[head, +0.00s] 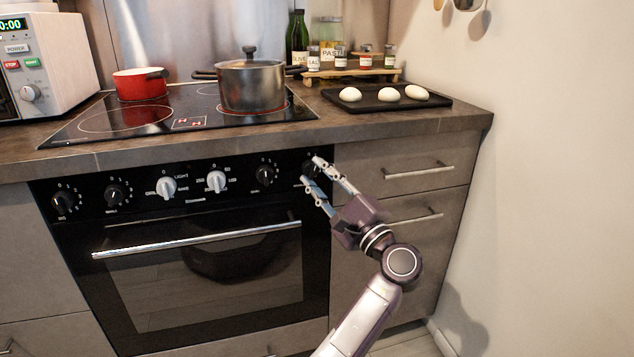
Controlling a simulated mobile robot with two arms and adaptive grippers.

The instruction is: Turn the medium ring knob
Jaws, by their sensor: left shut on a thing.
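The oven's black control panel carries a row of knobs. From the left are a black knob (63,202), a second black knob (114,194), two silver knobs (166,187) (216,181) and another black knob (265,175). My left gripper (312,170) reaches up from the lower right to the right end of the panel. Its two fingers are shut on the rightmost black knob (309,166), which they partly hide. The labels are too small to tell which knob is the medium ring one. My right gripper is not in view.
The oven door handle (196,240) runs just below the panel. Drawer handles (419,171) lie to the right of the gripper. Above, the cooktop (190,122) holds a red pot (140,87) and a lidded steel pot (252,86).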

